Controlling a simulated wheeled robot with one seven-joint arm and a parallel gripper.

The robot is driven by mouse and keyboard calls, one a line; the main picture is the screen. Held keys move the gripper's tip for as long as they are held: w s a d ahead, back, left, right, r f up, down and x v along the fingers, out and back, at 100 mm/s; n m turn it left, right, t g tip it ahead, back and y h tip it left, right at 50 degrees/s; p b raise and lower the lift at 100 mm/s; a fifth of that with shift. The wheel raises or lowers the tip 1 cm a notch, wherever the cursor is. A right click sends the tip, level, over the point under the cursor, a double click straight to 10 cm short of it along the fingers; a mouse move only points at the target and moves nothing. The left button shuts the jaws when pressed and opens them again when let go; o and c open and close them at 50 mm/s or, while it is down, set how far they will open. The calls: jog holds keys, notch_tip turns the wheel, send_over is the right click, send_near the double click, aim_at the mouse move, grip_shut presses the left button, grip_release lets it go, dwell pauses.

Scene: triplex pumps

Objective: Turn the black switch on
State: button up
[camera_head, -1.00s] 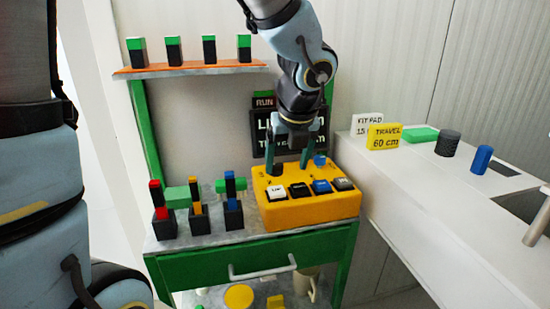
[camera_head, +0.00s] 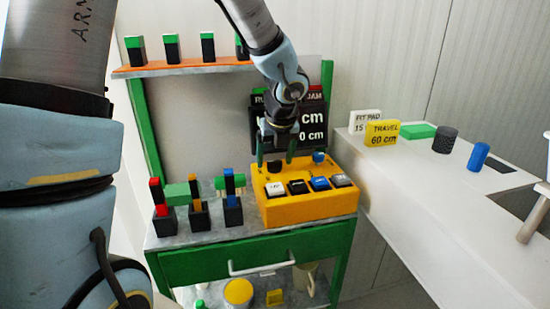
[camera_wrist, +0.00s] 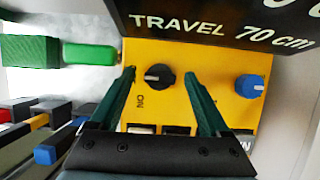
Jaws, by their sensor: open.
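The black switch is a round knob (camera_wrist: 158,77) on the yellow control box (camera_head: 315,207); it also shows in the head view (camera_head: 274,167). A white mark on the knob points left in the wrist view, and the word ON is printed below it. My gripper (camera_wrist: 161,73) is open, with one green finger on each side of the knob and a gap on both sides. In the head view my gripper (camera_head: 276,157) hangs over the back left of the box. I cannot tell how far its tips are above the box.
A blue knob (camera_wrist: 249,86) is to the right on the same box. White, black, blue and grey buttons line its front (camera_head: 309,186). A dark display (camera_head: 300,125) stands close behind. Green blocks and coloured switches are left. The white counter (camera_head: 400,160) is right.

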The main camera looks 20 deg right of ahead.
jog(key=shift+c, duration=0.2)
grip_shut()
dwell(0.3)
jog(key=shift+d+n+y, duration=0.15)
jog(key=shift+n+y, duration=0.25)
jog(key=shift+n, duration=0.7)
jog(key=n+y, duration=0.1)
jog(key=n, duration=0.2)
jog(key=shift+d+n+p, duration=0.1)
jog(key=shift+n+p, duration=0.25)
jog(key=shift+n, duration=0.05)
jog(key=n+y+p, duration=0.1)
jog(key=n, duration=0.1)
jog(key=n+g+y+p, duration=0.1)
jog(key=n, duration=0.2)
jog(key=shift+w+n+g, duration=0.1)
jog(key=shift+n+g, duration=0.2)
jog(key=shift+n, duration=0.3)
